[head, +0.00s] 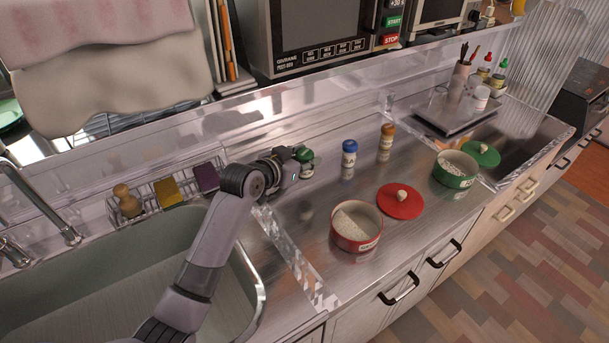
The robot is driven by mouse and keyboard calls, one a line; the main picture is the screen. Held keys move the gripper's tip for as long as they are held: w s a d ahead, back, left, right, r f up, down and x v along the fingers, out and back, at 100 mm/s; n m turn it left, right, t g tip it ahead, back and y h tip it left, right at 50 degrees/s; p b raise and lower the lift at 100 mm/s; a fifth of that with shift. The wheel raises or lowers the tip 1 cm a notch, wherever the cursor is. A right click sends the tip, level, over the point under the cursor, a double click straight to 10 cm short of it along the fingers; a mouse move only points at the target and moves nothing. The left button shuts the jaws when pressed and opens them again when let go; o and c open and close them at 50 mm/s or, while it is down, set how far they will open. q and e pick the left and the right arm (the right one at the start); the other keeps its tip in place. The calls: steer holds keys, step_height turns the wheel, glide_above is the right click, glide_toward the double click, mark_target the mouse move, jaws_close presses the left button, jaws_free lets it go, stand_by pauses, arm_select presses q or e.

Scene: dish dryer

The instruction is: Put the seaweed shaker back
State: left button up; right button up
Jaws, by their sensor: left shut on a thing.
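A small shaker with a green cap (304,157), which I take to be the seaweed shaker, is at the back of the steel counter beside the sink. My left gripper (296,165) reaches it from the left and is shut on it. The fingers partly hide its body, and its label is too small to read. Whether its base touches the counter is hard to tell. My right gripper is not in view.
A blue-capped shaker (348,160) and an orange-capped shaker (386,142) stand to the right. In front are an open red canister (357,244), its red lid (400,203), a green canister (453,182) and its lid (482,153). The sink (130,262) is at left.

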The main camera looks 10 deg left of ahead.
mark_target(304, 175)
arm_select(q)
steer(key=shift+f, duration=2.8)
steer(key=shift+f, duration=0.1)
steer(key=o, duration=1.2)
steer(key=shift+c, duration=0.2)
steer(key=shift+s, duration=0.1)
steer(key=v, duration=1.2)
